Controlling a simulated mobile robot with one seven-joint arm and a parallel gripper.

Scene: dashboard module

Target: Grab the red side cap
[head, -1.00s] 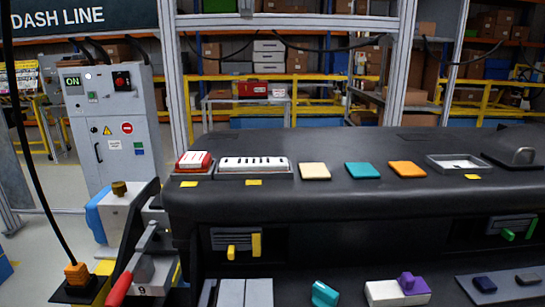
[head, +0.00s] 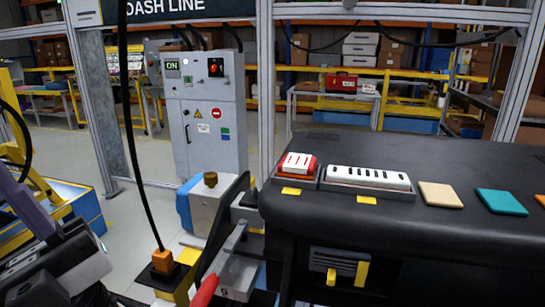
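A red cap with a white, slotted top (head: 297,165) sits in a shallow dark tray at the left end of the black dashboard (head: 400,225). It is the only red piece on the dashboard top. My gripper (head: 75,272) seems to be the dark, grey-panelled mechanism at the lower left corner, partly cut off by the frame. It is well left of the red cap and apart from it. Its fingertips cannot be made out, and nothing is clearly seen held in it.
Right of the cap lie a white slotted strip (head: 368,178), a beige tile (head: 441,195) and a teal tile (head: 501,202). A clamp unit with a red handle (head: 205,291) stands left of the dashboard. A grey control cabinet (head: 207,115) stands behind.

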